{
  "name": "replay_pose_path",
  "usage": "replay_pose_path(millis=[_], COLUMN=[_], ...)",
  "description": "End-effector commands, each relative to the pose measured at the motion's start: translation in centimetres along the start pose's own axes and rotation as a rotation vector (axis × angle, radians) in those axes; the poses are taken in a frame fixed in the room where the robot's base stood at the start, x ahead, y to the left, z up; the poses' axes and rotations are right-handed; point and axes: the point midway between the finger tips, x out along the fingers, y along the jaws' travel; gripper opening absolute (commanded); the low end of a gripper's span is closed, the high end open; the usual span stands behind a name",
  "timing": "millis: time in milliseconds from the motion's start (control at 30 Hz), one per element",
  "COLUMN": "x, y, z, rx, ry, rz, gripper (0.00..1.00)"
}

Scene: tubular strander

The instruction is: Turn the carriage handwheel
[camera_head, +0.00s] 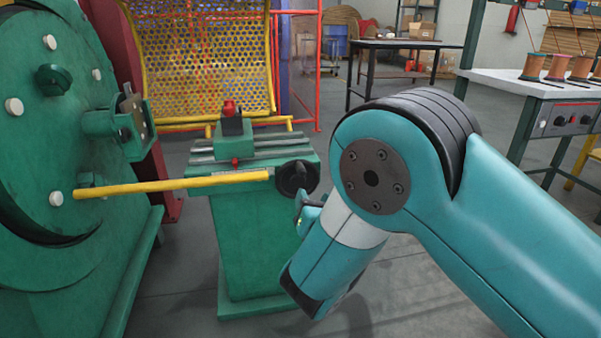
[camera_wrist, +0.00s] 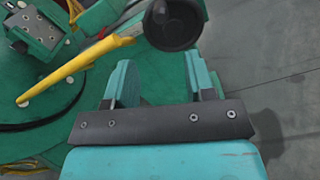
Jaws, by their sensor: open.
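The carriage handwheel (camera_head: 296,178) is a black round wheel on the near right side of the green carriage stand (camera_head: 250,240). It also shows at the top of the wrist view (camera_wrist: 174,22), a dark disc with a hub. My gripper (camera_wrist: 160,72) is open and empty, its two teal fingers spread apart. In the wrist view the handwheel lies beyond the fingertips, with a visible gap. In the head view my gripper (camera_head: 309,214) is just below the handwheel and partly hidden by my arm.
A yellow bar (camera_head: 170,186) runs from the large green machine (camera_head: 45,130) to near the handwheel. A tool post with a red knob (camera_head: 229,108) stands on the carriage top. A yellow mesh guard (camera_head: 205,60) is behind. Grey floor is clear on the wheel's right.

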Motion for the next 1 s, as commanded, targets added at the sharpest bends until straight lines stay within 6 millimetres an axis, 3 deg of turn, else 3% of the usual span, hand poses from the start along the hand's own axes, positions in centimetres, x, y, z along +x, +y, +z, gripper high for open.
replay_pose_path(millis=[400, 600, 800, 1000], x=[9.2, 12.7, 14.2, 14.5], y=[-0.3, -0.2, -0.2, -0.1], z=[0.1, -0.1, 0.0, 0.0], rx=[0.008, 0.007, 0.005, 0.003], ry=[-0.006, -0.003, 0.000, 0.001], rz=[-0.003, -0.004, -0.003, -0.002], gripper=[0.50, 0.50, 0.50, 0.50])
